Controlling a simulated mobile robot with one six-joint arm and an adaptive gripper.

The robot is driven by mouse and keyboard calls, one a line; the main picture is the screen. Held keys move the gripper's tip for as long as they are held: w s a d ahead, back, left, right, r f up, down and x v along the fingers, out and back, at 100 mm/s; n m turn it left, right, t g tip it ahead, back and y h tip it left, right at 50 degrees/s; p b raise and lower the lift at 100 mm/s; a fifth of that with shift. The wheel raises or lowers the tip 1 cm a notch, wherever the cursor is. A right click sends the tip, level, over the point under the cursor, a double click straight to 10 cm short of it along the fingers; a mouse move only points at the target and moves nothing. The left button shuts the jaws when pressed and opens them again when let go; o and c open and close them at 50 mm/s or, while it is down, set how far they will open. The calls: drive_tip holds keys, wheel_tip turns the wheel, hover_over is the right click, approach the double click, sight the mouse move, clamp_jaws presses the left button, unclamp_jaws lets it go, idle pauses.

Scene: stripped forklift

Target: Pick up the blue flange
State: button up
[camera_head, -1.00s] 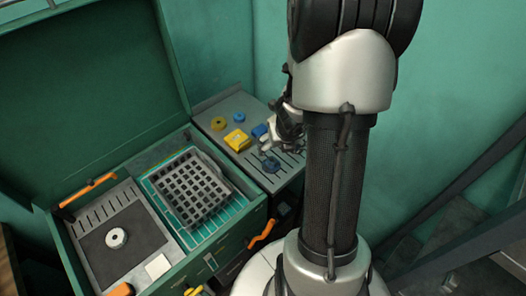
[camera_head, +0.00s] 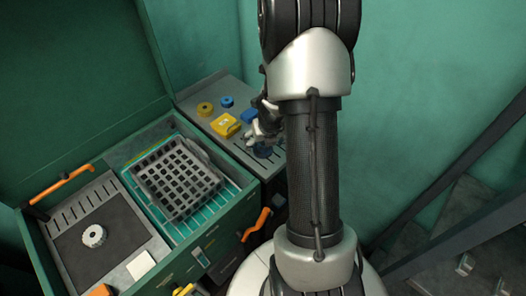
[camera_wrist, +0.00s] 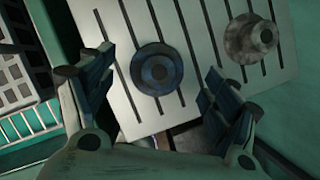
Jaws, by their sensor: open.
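The blue flange (camera_wrist: 157,69) is a dark blue round disc with a raised ring, lying on a slotted light grey plate (camera_wrist: 110,22). In the wrist view my gripper (camera_wrist: 150,85) is open, with one finger to the left of the flange and one to the right. The flange lies in the gap between the fingers, and neither finger appears to touch it. In the head view the dark blue flange (camera_head: 263,150) shows low on the slotted surface, next to my gripper (camera_head: 258,138). My arm hides part of that area.
A grey metal flange (camera_wrist: 251,39) lies close to the right finger. A green case with a grey crate (camera_head: 180,180) and white ring (camera_head: 94,236) stands left.

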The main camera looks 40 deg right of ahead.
drive_tip(key=b+x, duration=0.1)
drive_tip(key=x, duration=0.2)
drive_tip(key=shift+r, duration=0.1)
drive_tip(key=shift+a, duration=0.1)
drive_tip(key=c, duration=1.4)
